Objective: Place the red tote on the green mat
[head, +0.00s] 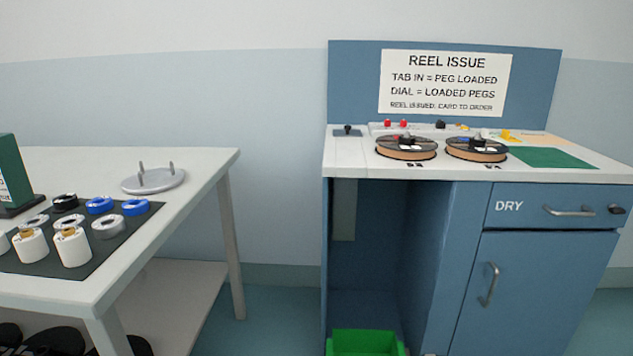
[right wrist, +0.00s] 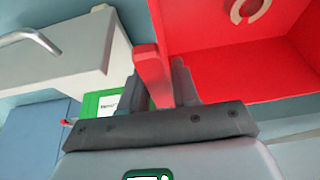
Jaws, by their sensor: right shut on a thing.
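The red tote (right wrist: 220,50) fills the upper right of the right wrist view. My right gripper (right wrist: 163,85) is shut on a narrow red part of it, which stands between the two grey fingers. A pale ring-like thing (right wrist: 250,9) shows inside the tote. The tote and my right gripper do not show in the head view. The green mat (head: 553,157) lies flat and bare on the right part of the blue station's white top. My left gripper is in neither view.
Two reels (head: 406,148) (head: 476,150) stand on the station (head: 460,174) left of the mat. A green bin (head: 365,344) sits below in its open bay. A white table (head: 200,208) with rolls on a dark mat (head: 88,262) is at left. Open floor lies between.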

